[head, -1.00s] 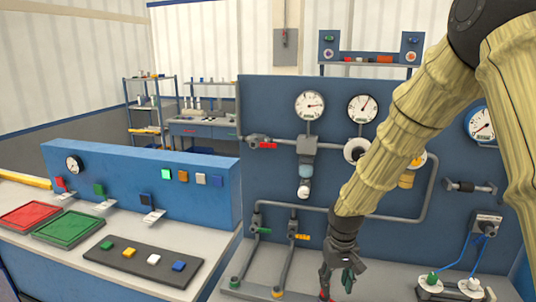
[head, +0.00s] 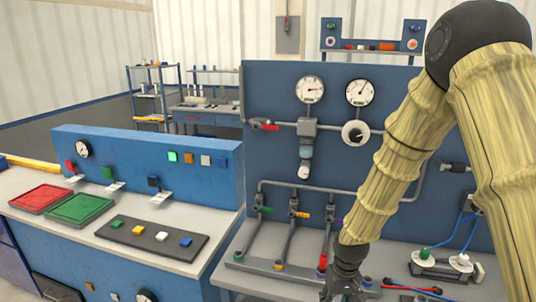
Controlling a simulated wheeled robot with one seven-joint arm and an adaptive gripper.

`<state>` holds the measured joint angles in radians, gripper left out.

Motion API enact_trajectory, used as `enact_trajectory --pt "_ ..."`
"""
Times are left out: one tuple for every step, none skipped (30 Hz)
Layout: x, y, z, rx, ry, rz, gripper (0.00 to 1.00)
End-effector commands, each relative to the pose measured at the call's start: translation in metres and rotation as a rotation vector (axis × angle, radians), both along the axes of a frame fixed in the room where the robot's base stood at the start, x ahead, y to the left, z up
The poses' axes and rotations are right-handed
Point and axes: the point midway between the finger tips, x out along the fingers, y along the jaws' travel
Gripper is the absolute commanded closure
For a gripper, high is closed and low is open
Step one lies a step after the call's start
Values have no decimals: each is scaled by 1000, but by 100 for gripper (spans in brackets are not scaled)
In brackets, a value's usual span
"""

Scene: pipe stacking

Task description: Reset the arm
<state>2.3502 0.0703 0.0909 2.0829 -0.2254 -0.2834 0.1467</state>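My arm, in a pale yellow sleeve, reaches down from the upper right in the head view. My gripper (head: 345,285) is at the bottom of the picture, low over the front of the grey pipe bench (head: 243,279). Its fingers are dark and partly cut off by the lower edge, so I cannot tell whether they are open or shut. The blue pipe panel (head: 265,95) stands behind it with gauges, grey pipes and valves. My sleeve hides the panel's right-middle part.
A blue button console (head: 130,170) stands at left with a red tray (head: 40,198), a green tray (head: 79,209) and a dark strip of coloured blocks (head: 152,239). Red and blue rods (head: 415,289) lie right of my gripper. Shelves (head: 155,95) stand behind.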

Motion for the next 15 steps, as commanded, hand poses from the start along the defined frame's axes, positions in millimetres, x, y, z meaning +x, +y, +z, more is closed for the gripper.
enact_trajectory --pt "-10 1 -16 5 9 -3 54" --pt "-15 1 -25 8 10 -6 54" --pt "-24 2 -38 14 12 -9 54" --pt "-30 2 -48 17 13 -13 54" --pt "-38 2 -59 21 15 -17 54" --pt "-50 2 -74 26 16 -22 54" --pt "-59 2 -85 29 17 -27 54" --pt "-68 1 -96 32 17 -32 54" --pt "-80 1 -109 35 17 -39 54" --pt "-89 0 -119 37 17 -43 54" --pt "-99 0 -128 39 18 -48 54" --pt "-112 -1 -140 40 17 -55 54" --pt "-122 -2 -149 40 17 -60 54" --pt "-131 -3 -158 39 17 -64 54" --pt "-145 -5 -168 38 16 -71 54"
